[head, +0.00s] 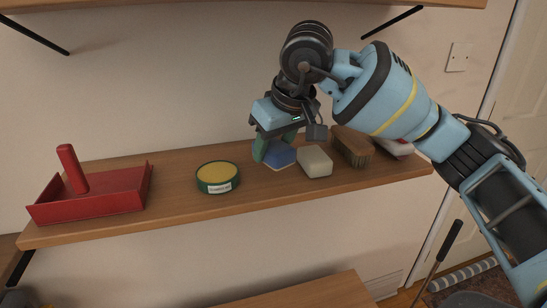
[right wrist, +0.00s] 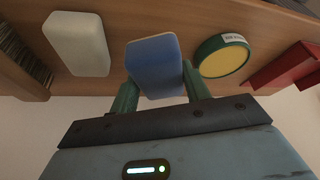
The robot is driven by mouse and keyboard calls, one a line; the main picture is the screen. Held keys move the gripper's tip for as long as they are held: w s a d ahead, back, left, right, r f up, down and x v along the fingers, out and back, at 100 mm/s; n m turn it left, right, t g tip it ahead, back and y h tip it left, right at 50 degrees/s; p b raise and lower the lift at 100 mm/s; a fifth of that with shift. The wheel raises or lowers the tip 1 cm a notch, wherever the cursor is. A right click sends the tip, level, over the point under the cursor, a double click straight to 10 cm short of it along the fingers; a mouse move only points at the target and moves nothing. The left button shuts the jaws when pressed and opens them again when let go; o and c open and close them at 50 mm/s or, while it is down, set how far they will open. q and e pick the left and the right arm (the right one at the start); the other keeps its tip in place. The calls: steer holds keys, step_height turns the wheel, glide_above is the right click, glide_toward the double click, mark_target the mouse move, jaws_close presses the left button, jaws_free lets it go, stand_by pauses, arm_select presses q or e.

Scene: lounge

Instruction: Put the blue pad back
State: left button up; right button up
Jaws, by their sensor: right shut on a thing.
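The blue pad (head: 280,156) is on the wooden shelf (head: 240,202) in the head view, between a green tin and a white block. My right gripper (head: 275,144) reaches down over it from above and is shut on it. In the right wrist view the blue pad (right wrist: 155,68) sits between the two green fingers of the gripper (right wrist: 160,92). The pad's underside is hidden, so I cannot tell whether it touches the shelf. My left gripper is not in view.
A green tin with a yellow top (head: 217,177) stands left of the pad. A white block (head: 315,161) and a brown brush (head: 352,147) are close on the right. A red dustpan-like tray (head: 100,200) is at the far left. Bare shelf lies between tray and tin.

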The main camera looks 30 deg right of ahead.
steer(key=shift+w+d, duration=0.1)
steer(key=shift+w, duration=0.15)
step_height(320, 180, down, 4)
steer(key=shift+w+r, duration=0.15)
steer(key=shift+r, duration=0.05)
steer(key=shift+f, duration=0.2)
steer(key=o, duration=0.9)
steer(key=shift+r, duration=0.1)
